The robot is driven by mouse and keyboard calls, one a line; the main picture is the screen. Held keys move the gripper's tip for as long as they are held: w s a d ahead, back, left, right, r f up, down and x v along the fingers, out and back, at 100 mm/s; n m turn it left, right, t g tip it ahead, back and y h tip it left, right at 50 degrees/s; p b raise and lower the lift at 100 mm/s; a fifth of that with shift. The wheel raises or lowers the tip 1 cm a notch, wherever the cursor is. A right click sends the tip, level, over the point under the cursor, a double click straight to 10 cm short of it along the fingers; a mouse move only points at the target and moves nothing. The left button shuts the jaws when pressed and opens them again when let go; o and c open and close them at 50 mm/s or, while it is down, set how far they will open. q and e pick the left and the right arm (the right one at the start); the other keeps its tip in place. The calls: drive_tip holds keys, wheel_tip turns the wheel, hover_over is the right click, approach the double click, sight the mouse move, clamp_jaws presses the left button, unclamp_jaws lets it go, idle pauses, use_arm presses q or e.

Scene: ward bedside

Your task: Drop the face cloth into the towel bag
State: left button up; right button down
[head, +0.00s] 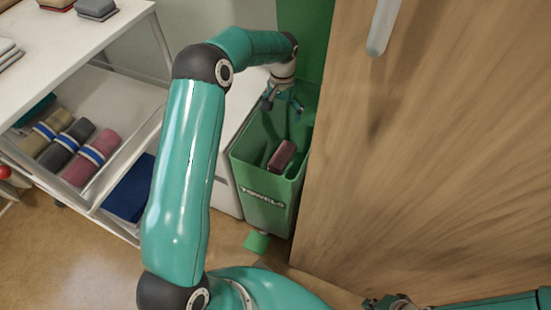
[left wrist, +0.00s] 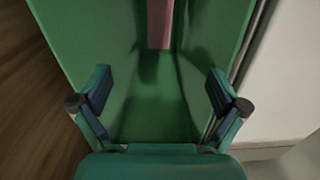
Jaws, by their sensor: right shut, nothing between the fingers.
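The green towel bag (head: 262,195), a bin lettered "TOWELS", stands between a white cabinet and a wooden door. A folded dusky pink cloth (head: 282,156) lies inside it, tilted against the inner wall; its edge also shows at the top of the left wrist view (left wrist: 160,24). My left gripper (head: 283,103) is over the back of the bag's opening. In the left wrist view its fingers (left wrist: 160,92) are spread wide with nothing between them, apart from the cloth. My right gripper (head: 388,302) is low at the bottom edge, shut and empty, away from the bag.
A white shelf cart (head: 112,28) at the left carries folded cloths on top and rolled towels (head: 92,158) with bands below. The wooden door (head: 430,150) closes off the right side, close to the bag. A green pedal (head: 257,242) sits at the bag's foot.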

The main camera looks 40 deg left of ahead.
use_arm(q)
wheel_tip(320, 180, up, 12)
idle(0.8)
drive_tip(key=shift+f, duration=0.1)
idle(0.3)
